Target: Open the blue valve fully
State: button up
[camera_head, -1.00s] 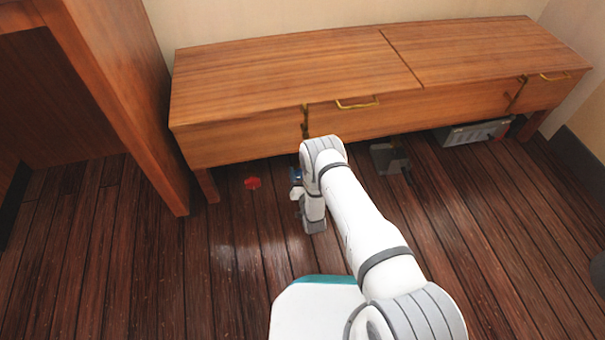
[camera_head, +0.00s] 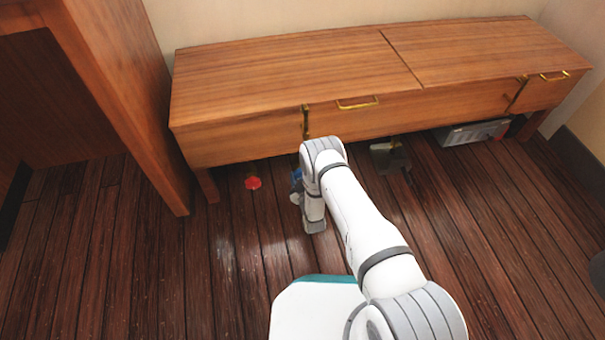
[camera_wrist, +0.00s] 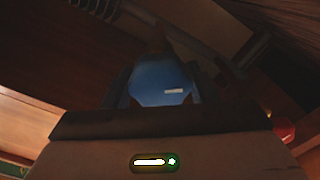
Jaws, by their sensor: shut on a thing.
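The blue valve (camera_wrist: 160,82) has a blue handle with a small white mark and fills the middle of the wrist view. My gripper (camera_wrist: 160,90) is shut on this handle, with dark fingers on both sides of it. In the head view, a small bit of the blue valve (camera_head: 297,176) shows low beside my wrist, near the front of the wooden bench. My arm hides most of the valve and the gripper there. How far the valve is turned cannot be told.
A red valve (camera_head: 253,183) stands to the left, near the floor; it also shows in the wrist view (camera_wrist: 282,130). The wooden bench (camera_head: 290,65) overhangs this area. A grey box (camera_head: 472,132) lies under its right end. Floor in front is clear.

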jog(key=n, duration=0.5)
jog(key=shift+d+f+n, duration=0.15)
jog(key=shift+d+n, duration=0.05)
jog(key=shift+n, duration=0.1)
jog(key=n, duration=0.5)
jog(key=shift+n, duration=0.4)
jog(key=o, duration=1)
jog(key=shift+a, duration=0.1)
jog(key=shift+c, duration=0.2)
jog(key=shift+s, duration=0.1)
jog(key=shift+s+p, duration=0.25)
jog(key=shift+p, duration=0.05)
jog(key=p+v, duration=0.3)
jog(key=v, duration=0.4)
